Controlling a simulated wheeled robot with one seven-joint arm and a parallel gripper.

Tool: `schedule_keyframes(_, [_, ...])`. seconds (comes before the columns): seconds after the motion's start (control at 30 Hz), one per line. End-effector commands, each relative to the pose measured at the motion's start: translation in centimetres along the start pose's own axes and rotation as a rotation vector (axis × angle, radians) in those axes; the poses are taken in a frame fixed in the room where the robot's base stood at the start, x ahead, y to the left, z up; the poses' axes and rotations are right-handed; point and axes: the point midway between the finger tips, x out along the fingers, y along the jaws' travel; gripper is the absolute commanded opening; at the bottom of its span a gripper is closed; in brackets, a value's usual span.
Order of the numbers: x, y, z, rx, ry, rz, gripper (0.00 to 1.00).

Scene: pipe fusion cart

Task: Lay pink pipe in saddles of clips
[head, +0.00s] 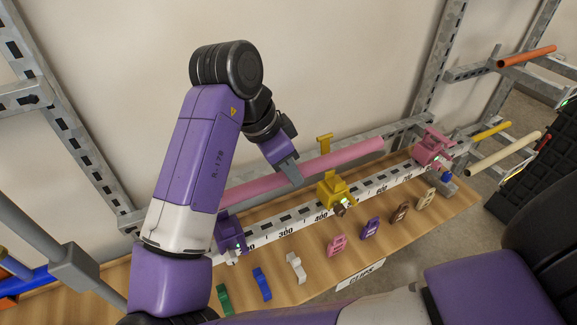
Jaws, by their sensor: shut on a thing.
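The pink pipe (341,158) lies lengthwise along the back of the measuring rail (286,233), its right end free. My gripper (291,176) is shut on the pipe from above, left of the yellow clip. A purple clip (230,234), a yellow clip (333,191) and a pink clip (433,150) stand along the rail. The yellow clip's upper part shows above the pipe, and its body shows below it. The pipe's right end stops left of the pink clip. My arm hides the pipe's left end. I cannot tell whether the pipe touches any saddle.
Several small coloured tags, including a green one (223,299) and a brown one (401,213), stand in a row on the wooden bench (455,200) before the rail. Metal rack arms (470,73) with an orange pipe (527,56) are at the right. A black crate (530,150) stands far right.

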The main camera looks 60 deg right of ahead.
Motion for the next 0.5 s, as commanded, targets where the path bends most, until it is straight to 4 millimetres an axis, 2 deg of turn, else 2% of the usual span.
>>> schedule_keyframes(0.5, [3.2,0.0,1.4,-0.001,0.0,0.0,0.0])
